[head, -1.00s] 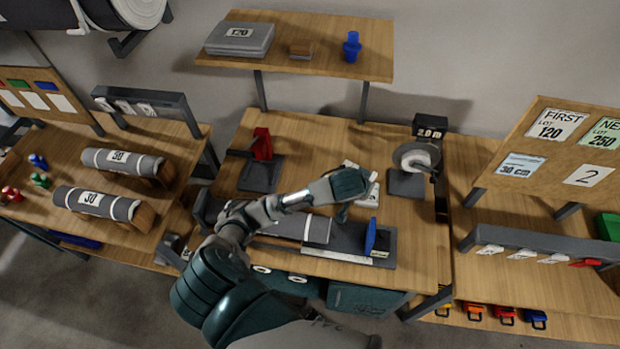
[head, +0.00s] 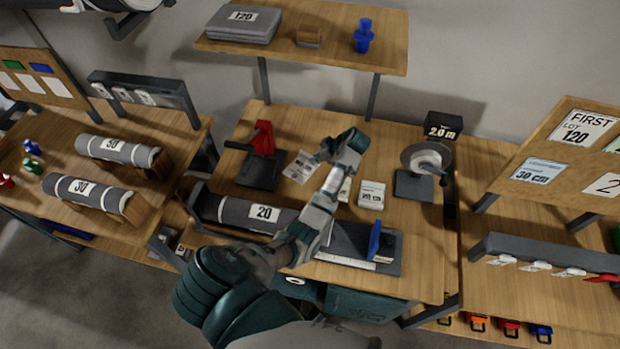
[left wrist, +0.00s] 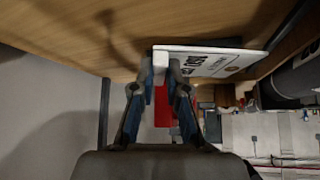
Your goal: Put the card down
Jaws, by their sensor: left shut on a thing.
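My left gripper (head: 326,155) is over the back middle of the centre table and is shut on a white printed card (head: 301,167). The card sticks out to the left of the fingers in the head view. In the left wrist view the card (left wrist: 215,62) reaches right from between the blue-padded fingers (left wrist: 160,85), its print partly readable. I cannot tell whether the card touches the table (head: 330,124). My right gripper is in neither view.
A red-topped stand (head: 262,140) is left of the card. White cards (head: 371,195) lie to the right, before a tape dispenser (head: 424,160). A grey roll labelled 20 (head: 230,212) lies in front. A shelf (head: 340,62) overhangs the back.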

